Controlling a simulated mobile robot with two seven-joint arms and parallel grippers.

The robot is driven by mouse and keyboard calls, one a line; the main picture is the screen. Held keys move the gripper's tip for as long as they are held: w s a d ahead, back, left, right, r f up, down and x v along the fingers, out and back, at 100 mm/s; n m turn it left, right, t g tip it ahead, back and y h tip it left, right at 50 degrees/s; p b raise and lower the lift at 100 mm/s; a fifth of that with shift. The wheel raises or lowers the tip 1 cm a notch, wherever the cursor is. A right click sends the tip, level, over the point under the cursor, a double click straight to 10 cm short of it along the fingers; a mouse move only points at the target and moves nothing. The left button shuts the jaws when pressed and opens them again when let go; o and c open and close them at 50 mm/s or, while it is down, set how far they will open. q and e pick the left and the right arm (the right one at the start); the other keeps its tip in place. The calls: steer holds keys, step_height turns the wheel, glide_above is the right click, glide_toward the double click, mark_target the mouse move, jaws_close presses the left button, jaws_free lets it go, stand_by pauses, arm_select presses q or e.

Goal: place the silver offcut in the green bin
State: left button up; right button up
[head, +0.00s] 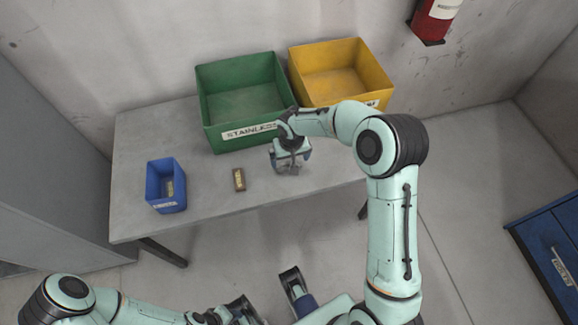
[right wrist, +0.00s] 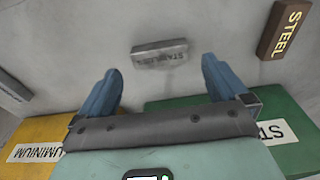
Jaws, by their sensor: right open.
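The silver offcut (right wrist: 159,53) is a small grey block with a "STAINLESS" label, lying on the table in the right wrist view. My right gripper (right wrist: 161,66) is open and empty, its two blue fingers apart, with the offcut just beyond and between the fingertips. In the head view my right gripper (head: 291,164) is low over the table in front of the green bin and mostly hides the offcut. The green bin (head: 226,137), labelled "STAINLESS", stands open at the table's back. My left gripper (head: 238,312) is at the bottom edge, away from the table; its jaws are unclear.
A brown block labelled "STEEL" (head: 239,180) lies left of my right gripper; it also shows in the right wrist view (right wrist: 284,28). A yellow bin (head: 345,99) stands right of the green one. A small blue bin (head: 165,196) with a block inside stands at the left.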

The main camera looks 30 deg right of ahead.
mark_target(289, 163)
steer(key=f, duration=0.2)
steer(key=w+f, duration=0.1)
steer(key=f, duration=0.2)
steer(key=shift+d+b, duration=0.2)
steer(key=shift+b, duration=0.1)
steer(key=c, duration=1.3)
steer(key=shift+w+r, duration=0.1)
